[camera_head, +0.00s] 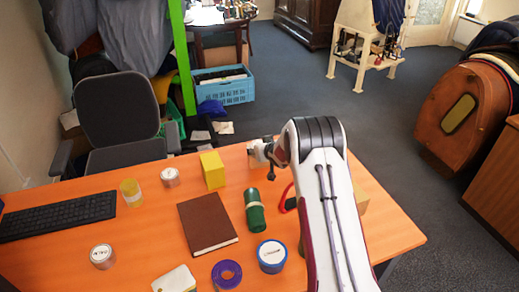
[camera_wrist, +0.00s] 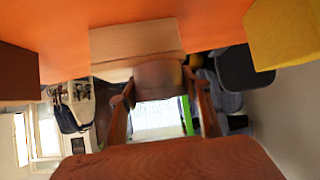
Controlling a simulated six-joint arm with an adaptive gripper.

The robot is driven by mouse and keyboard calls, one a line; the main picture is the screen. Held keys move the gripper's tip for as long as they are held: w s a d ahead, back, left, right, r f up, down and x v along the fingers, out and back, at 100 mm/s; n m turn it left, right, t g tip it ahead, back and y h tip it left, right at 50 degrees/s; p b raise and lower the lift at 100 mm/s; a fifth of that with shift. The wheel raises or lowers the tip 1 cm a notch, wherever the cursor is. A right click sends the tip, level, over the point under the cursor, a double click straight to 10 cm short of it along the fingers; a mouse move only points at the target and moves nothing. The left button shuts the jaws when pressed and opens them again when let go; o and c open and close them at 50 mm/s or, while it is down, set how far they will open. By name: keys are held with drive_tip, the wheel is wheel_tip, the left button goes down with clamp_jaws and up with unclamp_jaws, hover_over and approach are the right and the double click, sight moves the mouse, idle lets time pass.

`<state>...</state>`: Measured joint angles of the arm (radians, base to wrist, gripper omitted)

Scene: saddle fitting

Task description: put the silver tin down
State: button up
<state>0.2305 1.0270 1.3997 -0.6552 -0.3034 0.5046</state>
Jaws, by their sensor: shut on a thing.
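My gripper (camera_head: 266,152) is over the far part of the orange table (camera_head: 150,240), right of the yellow box. In the wrist view its two fingers (camera_wrist: 163,108) are closed on a short, smooth round thing (camera_wrist: 158,75), apparently the silver tin, which looks brownish there. In the head view my gripper and arm hide most of it. A tan block (camera_wrist: 135,42) is right beyond it in the wrist view. I cannot tell whether the tin touches the block or the table.
Near my gripper are a yellow box (camera_head: 212,170) and a green cylinder (camera_head: 255,210). A black keyboard (camera_head: 58,217) is at left.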

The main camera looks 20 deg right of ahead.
drive_tip(key=shift+f, duration=0.15)
drive_tip(key=o, duration=1.2)
drive_tip(key=shift+o, duration=0.2)
drive_tip(key=shift+r, duration=0.2)
drive_tip(key=shift+s+r, duration=0.35)
drive_tip(key=shift+s, duration=0.15)
drive_tip(key=v, duration=1)
drive_tip(key=shift+s+r, duration=0.2)
drive_tip(key=shift+s, duration=0.05)
